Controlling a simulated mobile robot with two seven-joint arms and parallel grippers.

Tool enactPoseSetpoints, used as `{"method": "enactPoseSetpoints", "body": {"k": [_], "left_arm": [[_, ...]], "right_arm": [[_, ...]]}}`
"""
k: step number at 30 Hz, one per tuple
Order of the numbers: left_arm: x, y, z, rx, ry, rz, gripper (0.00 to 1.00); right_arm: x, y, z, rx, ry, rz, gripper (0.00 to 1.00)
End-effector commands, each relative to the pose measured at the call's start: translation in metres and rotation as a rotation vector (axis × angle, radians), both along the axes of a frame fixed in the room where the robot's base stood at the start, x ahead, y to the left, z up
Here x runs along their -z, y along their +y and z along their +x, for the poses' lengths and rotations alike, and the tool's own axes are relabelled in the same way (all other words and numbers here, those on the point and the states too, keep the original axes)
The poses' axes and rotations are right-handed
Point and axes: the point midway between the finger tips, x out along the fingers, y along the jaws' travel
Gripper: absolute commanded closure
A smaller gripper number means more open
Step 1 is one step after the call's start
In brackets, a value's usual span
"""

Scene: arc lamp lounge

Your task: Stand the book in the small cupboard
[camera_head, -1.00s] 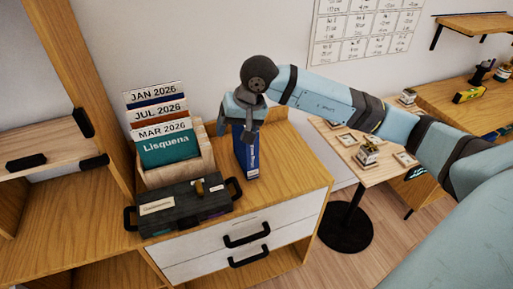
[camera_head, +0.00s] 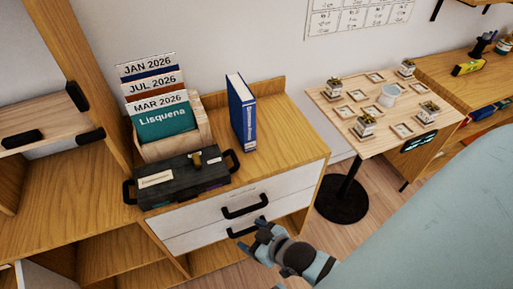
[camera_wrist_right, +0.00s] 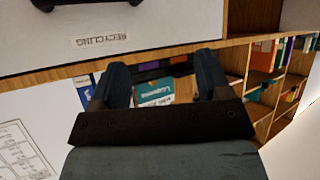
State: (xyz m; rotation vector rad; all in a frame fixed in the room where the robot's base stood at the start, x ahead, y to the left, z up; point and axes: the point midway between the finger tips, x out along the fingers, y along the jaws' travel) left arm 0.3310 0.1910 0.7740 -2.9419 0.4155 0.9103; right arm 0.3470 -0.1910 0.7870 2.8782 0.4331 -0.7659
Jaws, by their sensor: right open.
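The blue book (camera_head: 248,118) stands upright on the wooden top of the drawer unit (camera_head: 285,130), its spine facing forward, to the right of the card holder. Nothing grips it. My right gripper (camera_head: 262,232) is low in front of the white drawers, apart from the book. In the right wrist view the right gripper (camera_wrist_right: 163,82) is open, with nothing between its fingers. A blue strip of the book (camera_wrist_right: 84,86) shows beside one finger there. I cannot tell which piece of furniture is the small cupboard. My left gripper is not in view.
A wooden card holder (camera_head: 205,137) with dated cards and a dark handled box (camera_head: 183,180) stand left of the book. At right is a small table (camera_head: 335,105) with several potted plants and tiles. Black drawer handles (camera_head: 245,206) stick out near my right gripper.

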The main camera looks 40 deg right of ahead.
Motion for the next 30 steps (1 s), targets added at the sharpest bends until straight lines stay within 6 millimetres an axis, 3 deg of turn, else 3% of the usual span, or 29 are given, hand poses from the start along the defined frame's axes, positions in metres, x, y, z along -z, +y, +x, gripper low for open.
{"method": "enactPoseSetpoints", "body": {"k": [3,5,8,15,21,25,30], "left_arm": [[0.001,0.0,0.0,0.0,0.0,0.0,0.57],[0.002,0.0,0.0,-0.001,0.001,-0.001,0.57],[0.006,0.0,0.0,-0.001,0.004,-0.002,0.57],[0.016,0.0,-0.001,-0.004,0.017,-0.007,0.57],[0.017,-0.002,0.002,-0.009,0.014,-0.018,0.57],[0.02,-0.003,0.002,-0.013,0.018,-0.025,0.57],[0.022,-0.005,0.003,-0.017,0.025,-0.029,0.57]], "right_arm": [[0.011,-0.002,-0.013,0.031,0.073,0.036,0.26],[0.01,-0.006,-0.008,0.004,0.049,-0.033,0.26],[-0.001,-0.018,0.011,-0.093,-0.049,-0.279,0.26],[-0.049,-0.065,0.074,-0.388,-0.302,-1.243,0.26],[-0.103,-0.101,0.114,-0.569,-0.324,-2.082,0.26],[-0.134,-0.118,0.13,-0.649,-0.236,-2.506,0.26],[-0.157,-0.129,0.139,-0.707,-0.118,-2.806,0.26]]}}
